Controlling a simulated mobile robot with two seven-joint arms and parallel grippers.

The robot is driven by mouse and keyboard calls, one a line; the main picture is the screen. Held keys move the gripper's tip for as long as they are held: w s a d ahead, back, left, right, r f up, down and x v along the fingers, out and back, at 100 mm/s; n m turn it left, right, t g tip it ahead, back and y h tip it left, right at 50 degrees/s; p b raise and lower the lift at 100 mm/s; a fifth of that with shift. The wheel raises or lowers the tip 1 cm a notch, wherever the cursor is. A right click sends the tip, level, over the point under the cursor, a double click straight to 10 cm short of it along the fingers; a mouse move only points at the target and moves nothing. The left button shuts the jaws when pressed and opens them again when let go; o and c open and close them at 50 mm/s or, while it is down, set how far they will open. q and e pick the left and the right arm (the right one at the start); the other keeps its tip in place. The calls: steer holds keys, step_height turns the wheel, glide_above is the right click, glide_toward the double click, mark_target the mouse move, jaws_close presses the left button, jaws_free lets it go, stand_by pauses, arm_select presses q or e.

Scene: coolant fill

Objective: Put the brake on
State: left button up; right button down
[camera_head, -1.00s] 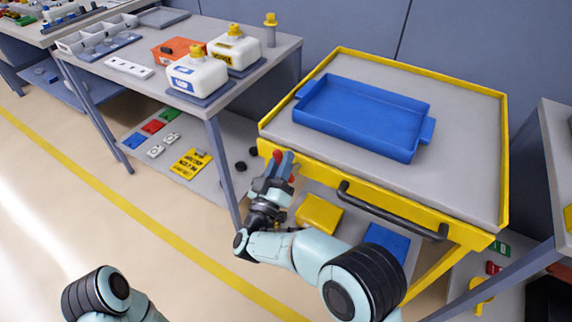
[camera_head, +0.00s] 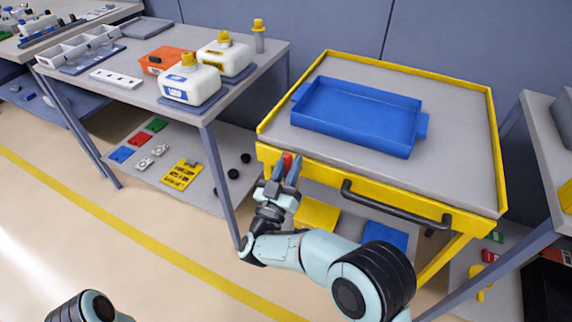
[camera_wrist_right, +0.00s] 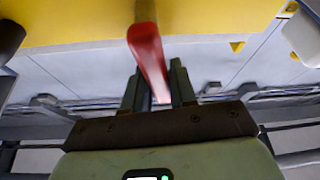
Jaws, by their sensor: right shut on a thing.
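The brake lever, with a red grip, shows at the front left of the yellow cart (camera_head: 400,187). Its red end (camera_head: 287,160) shows between the fingers of my right gripper (camera_head: 285,168). In the right wrist view the red lever (camera_wrist_right: 148,58) runs down from the yellow cart frame between the two dark fingers of the right gripper (camera_wrist_right: 160,92). The right gripper is shut on it. Of my left arm only a rounded link shows at the bottom left; its gripper is out of view.
A blue tray (camera_head: 358,115) rests on the cart top. A black handle (camera_head: 395,207) runs along the cart's front, right of my right gripper. A grey table (camera_head: 120,98) with white jugs (camera_head: 190,84) stands to the left. The floor in front is clear.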

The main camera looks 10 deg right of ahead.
steer(key=shift+d+r, duration=0.1)
steer(key=shift+r, duration=0.05)
steer(key=c, duration=1)
jaws_free()
arm_select(q)
steer(key=shift+w+d+r+t+p, duration=0.2)
steer(key=shift+w+r+t+p, duration=0.35)
steer(key=shift+w+r, duration=0.6)
arm_select(e)
steer(key=v, duration=1.3)
steer(key=shift+f, duration=0.2)
arm_select(q)
steer(key=shift+w+f, duration=0.1)
arm_select(e)
steer(key=shift+s, duration=0.1)
